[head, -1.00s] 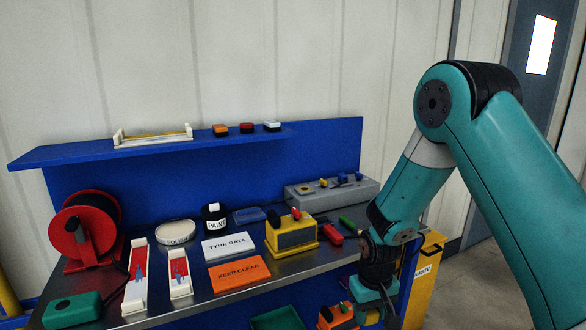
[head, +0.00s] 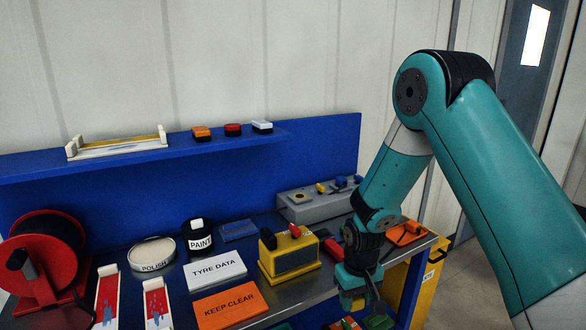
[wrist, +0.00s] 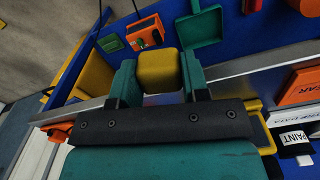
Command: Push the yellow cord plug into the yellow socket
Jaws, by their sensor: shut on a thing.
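My gripper (head: 356,288) is in front of the workbench's front edge, fingers pointing down. In the wrist view, its two teal fingers (wrist: 158,80) are shut on a yellow block (wrist: 158,72), which I take to be the yellow cord plug. A grey box (head: 318,208) at the back right of the bench carries small yellow and blue fittings. A yellow fitting (head: 321,188) stands on its top, and a flat yellow-ringed spot (head: 300,197) lies left of it; I cannot tell which is the yellow socket.
A yellow device (head: 288,262) and a red item (head: 333,250) stand on the bench between my arm and the signs. An orange item (head: 405,234) lies at the bench's right end. Green and orange items hang below in the wrist view. A yellow bin (head: 428,285) stands right of the bench.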

